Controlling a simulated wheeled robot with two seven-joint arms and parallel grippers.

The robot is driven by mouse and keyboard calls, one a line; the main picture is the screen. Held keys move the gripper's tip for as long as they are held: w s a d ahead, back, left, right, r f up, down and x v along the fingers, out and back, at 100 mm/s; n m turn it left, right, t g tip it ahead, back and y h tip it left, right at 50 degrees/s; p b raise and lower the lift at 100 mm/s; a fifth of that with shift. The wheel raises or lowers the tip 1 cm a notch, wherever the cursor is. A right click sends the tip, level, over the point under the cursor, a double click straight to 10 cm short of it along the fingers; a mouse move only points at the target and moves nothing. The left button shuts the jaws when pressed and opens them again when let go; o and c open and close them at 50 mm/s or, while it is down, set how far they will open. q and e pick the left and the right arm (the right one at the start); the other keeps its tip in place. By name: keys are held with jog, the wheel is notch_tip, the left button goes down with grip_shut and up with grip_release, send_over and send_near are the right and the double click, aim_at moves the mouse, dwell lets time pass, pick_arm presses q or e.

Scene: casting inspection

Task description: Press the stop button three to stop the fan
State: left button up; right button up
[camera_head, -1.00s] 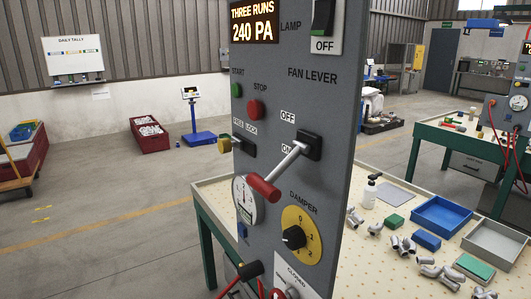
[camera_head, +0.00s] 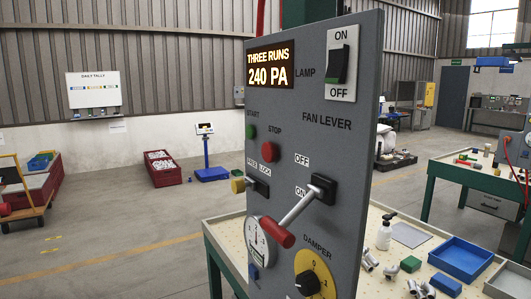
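The red stop button (camera_head: 269,152) sits on the grey control panel (camera_head: 345,130), under the word STOP. The green start button (camera_head: 250,131) is above and left of it. The display (camera_head: 271,67) reads "THREE RUNS 240 PA". Neither of my grippers shows in this view. The fan itself is not in sight.
A lamp switch (camera_head: 338,65), a free/lock knob (camera_head: 258,187), a round gauge (camera_head: 260,240) and a yellow damper dial (camera_head: 314,276) share the panel. A workbench (camera_head: 395,243) with trays and castings stands behind.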

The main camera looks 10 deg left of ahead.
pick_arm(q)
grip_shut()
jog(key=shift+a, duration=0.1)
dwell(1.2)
